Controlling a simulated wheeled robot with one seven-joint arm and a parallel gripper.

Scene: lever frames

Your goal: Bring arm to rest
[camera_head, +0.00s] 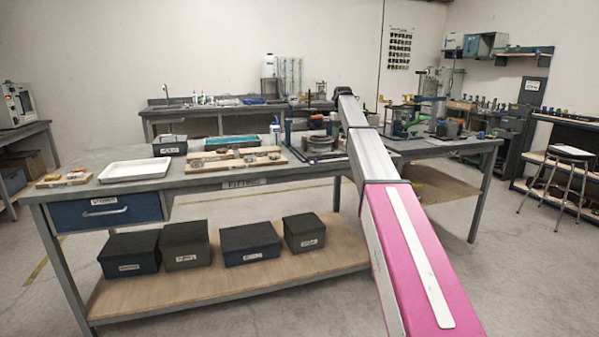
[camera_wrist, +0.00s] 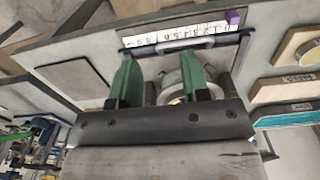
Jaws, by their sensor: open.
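My gripper (camera_wrist: 160,75) shows in the wrist view as two green fingers standing apart, with nothing clamped between them. A round metal part (camera_wrist: 174,84) lies beyond the fingers, partly hidden by the right one; I cannot tell how close it is. Past it is a white numbered scale (camera_wrist: 180,35) with a purple marker (camera_wrist: 233,17). In the head view my arm (camera_head: 372,155) reaches out from the bottom right over the workbench (camera_head: 215,184). I cannot make out the gripper fingers clearly there.
Dark lidded boxes (camera_head: 250,243) stand on the lower shelf. A stool (camera_head: 562,175) stands at the right. Floor in front is clear.

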